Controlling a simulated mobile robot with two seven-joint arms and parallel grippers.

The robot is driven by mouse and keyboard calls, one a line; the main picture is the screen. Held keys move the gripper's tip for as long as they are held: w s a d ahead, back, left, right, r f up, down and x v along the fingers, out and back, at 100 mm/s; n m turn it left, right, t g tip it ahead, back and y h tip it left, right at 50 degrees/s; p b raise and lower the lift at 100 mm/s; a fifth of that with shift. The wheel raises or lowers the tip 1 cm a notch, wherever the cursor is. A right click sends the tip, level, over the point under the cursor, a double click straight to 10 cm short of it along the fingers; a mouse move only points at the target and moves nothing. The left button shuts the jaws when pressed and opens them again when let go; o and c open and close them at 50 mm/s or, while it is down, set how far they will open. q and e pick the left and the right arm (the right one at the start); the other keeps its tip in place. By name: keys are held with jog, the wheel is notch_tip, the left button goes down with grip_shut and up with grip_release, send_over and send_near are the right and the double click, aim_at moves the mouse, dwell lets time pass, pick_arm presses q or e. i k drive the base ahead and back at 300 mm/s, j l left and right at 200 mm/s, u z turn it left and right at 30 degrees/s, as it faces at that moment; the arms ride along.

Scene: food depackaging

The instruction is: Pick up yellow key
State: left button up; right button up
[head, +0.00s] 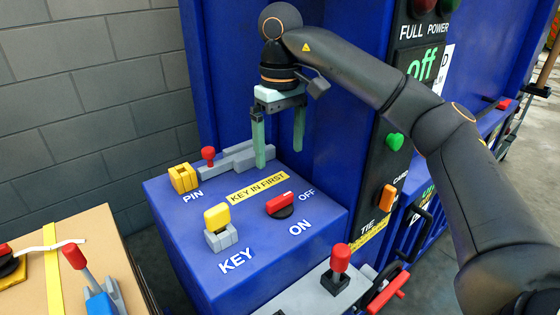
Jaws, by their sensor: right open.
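The yellow key (217,217) stands upright in a small grey holder (221,238) on the top of the blue box, above the "KEY" label. My right gripper (279,150) points down over the back part of the box, beyond the key and to its right. Its two green fingers are apart with nothing between them. The left finger's tip overlaps the grey latch in the picture; I cannot tell whether they touch. My left gripper is not in view.
The blue box (185,245) also carries a yellow pin block (183,178), a grey latch with red knob (208,154) and a red rotary switch (281,204). A red-knobbed lever (340,258) stands in front. A cardboard box (95,225) is at left.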

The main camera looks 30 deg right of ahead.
aim_at(216, 218)
jog(key=k, duration=1)
